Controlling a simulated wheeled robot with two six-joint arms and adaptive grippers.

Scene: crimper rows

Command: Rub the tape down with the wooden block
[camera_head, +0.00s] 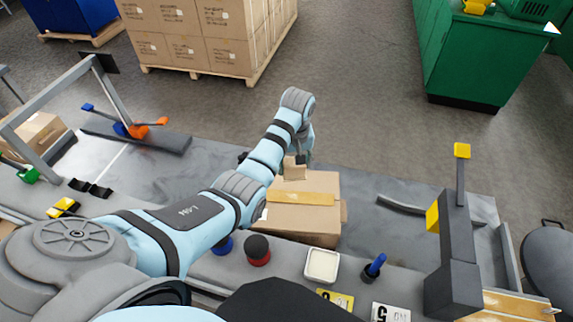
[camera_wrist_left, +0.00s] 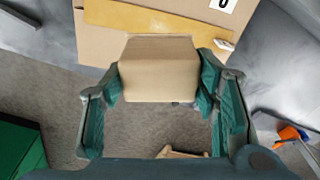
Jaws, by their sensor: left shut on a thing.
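A cardboard box (camera_head: 318,222) stands on the grey bench in the middle of the head view. A tan strip of tape (camera_head: 302,198) runs across its top, and the tape also shows in the wrist view (camera_wrist_left: 150,18). My left gripper (camera_head: 297,160) is at the far side of the box. It is shut on the wooden block (camera_wrist_left: 158,70), a pale block held between the green fingers, which also shows in the head view (camera_head: 294,169). The block is just beyond the tape's far side; I cannot tell whether it touches the box. My right gripper is not in view.
A dark post with yellow ends (camera_head: 453,240) stands to the right of the box. A white square dish (camera_head: 322,264), a red-and-black round object (camera_head: 257,250) and a blue-handled tool (camera_head: 374,266) sit at the near side. The bench between box and post is mostly clear.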

